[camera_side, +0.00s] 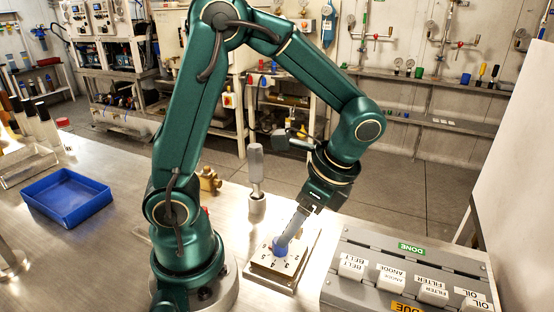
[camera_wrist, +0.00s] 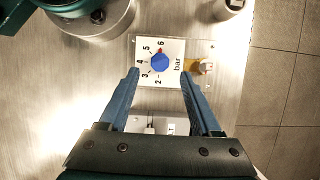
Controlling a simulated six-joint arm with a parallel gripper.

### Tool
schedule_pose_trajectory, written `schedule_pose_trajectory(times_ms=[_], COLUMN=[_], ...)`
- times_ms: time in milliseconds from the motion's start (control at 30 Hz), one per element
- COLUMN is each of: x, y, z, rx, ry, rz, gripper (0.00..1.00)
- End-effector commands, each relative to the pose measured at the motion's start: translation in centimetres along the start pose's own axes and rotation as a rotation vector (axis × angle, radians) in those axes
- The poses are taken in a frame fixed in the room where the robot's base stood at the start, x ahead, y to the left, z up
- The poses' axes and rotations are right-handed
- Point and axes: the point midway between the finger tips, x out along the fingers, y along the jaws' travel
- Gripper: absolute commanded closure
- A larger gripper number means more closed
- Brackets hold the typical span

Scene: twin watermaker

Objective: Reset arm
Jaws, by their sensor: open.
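My green arm stands on the metal bench. My gripper (camera_side: 284,240) points down and left at a white dial plate (camera_side: 262,262) with a blue knob (camera_side: 279,250). In the wrist view my gripper (camera_wrist: 161,76) is open, with its two fingers apart and nothing between them. The blue knob (camera_wrist: 160,63) shows just beyond the fingertips. Its red mark points near the 6 on the plate (camera_wrist: 148,42), which is marked "bar". I cannot tell the exact height of the fingertips above the knob.
A grey panel (camera_side: 364,254) with labelled white switches and a DONE label lies to the right. A grey-handled tool (camera_side: 256,165) stands upright behind the dial. A brass fitting (camera_side: 209,179) and an empty blue tray (camera_side: 66,196) lie left.

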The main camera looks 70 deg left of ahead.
Motion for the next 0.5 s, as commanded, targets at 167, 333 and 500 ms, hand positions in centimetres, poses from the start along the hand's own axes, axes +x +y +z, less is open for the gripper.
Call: schedule_pose_trajectory(times_ms=[167,333,500], x=[0.0,-0.6,-2.8], y=[0.0,-0.3,-0.3], z=[0.0,0.1,1.1], rx=[0.001,-0.015,-0.078], ry=[0.0,0.026,0.138], rz=[0.0,-0.017,-0.073], gripper=[0.35,0.35,0.35])
